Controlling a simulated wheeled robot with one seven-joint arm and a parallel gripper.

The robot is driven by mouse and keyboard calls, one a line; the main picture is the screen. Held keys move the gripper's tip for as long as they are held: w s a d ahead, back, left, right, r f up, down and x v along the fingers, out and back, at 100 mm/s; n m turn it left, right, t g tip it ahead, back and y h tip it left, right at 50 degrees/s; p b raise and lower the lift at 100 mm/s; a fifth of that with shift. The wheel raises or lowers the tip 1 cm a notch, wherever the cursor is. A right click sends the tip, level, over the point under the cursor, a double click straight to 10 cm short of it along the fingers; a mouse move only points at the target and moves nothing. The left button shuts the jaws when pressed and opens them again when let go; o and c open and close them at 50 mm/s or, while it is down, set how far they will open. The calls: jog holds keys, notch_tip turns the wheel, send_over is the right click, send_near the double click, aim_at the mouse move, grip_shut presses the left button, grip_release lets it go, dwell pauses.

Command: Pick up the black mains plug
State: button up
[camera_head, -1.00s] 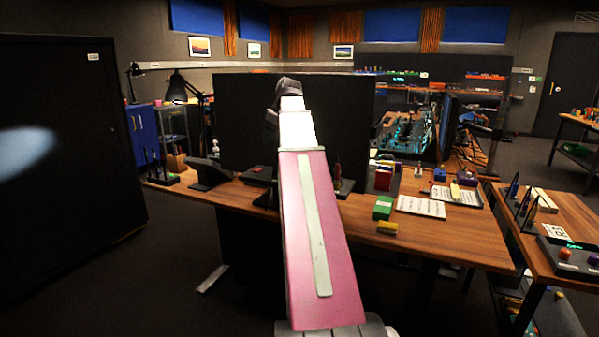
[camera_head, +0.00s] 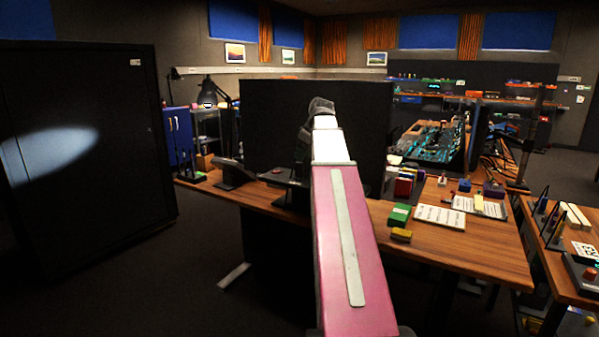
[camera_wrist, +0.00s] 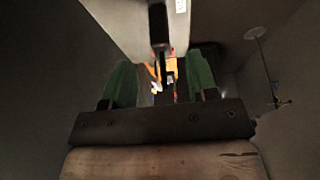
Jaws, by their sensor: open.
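I cannot make out the black mains plug in either view. My gripper shows in the wrist view (camera_wrist: 161,88) with two green fingers spread apart and nothing clearly held between them. A dark upright shape (camera_wrist: 158,25) stands beyond the fingers; I cannot tell what it is. In the head view my pink and white arm reaches forward over the desk, and its dark end is in front of the black screen panel (camera_head: 265,115). The fingers are hidden there.
The wooden desk (camera_head: 470,245) holds a green box (camera_head: 399,215), a yellow block (camera_head: 401,235), papers (camera_head: 440,217) and a desk phone (camera_head: 233,173). A black cabinet (camera_head: 100,200) stands at the left. A second table (camera_head: 585,285) is at the right. Floor is clear between cabinet and desk.

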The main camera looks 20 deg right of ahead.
aim_at(299, 164)
jog(key=x, duration=0.5)
jog(key=shift+a, duration=0.1)
jog(key=c, duration=0.9)
